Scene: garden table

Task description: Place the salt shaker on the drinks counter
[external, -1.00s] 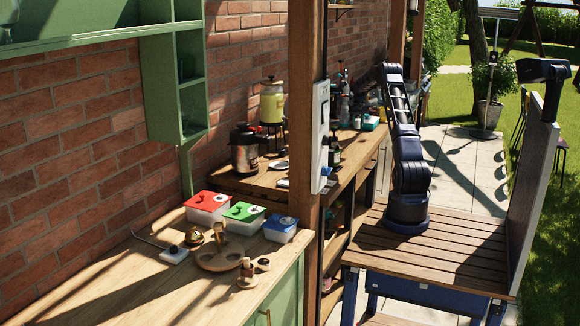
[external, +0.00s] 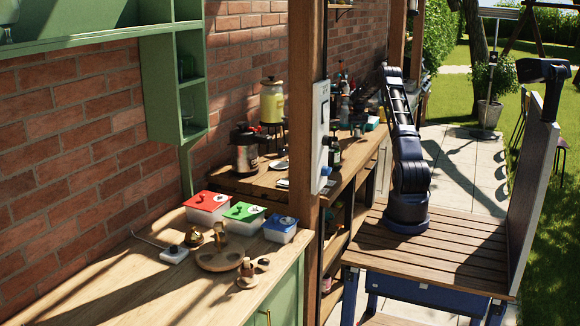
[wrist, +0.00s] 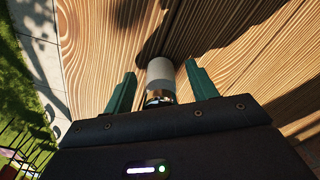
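In the wrist view, a short pale cylinder with a shiny metal end (wrist: 160,72), which looks like the salt shaker, is between the two green fingers of my gripper (wrist: 161,69). The fingers are open, with a gap on each side of it. It is over a wooden surface (wrist: 235,60); I cannot tell whether it touches that surface. In the external view my gripper and the shaker cannot be made out. The wooden counter with the drink dispenser (external: 272,101) and a metal jug (external: 244,150), likely the drinks counter (external: 233,184), stands behind the post.
The nearer counter (external: 110,285) holds red (external: 207,203), green (external: 244,215) and blue (external: 280,229) lidded boxes and a round wooden tray (external: 219,260). A wooden post (external: 304,130) stands between the counters. Bottles (external: 344,110) crowd the far counter's back end.

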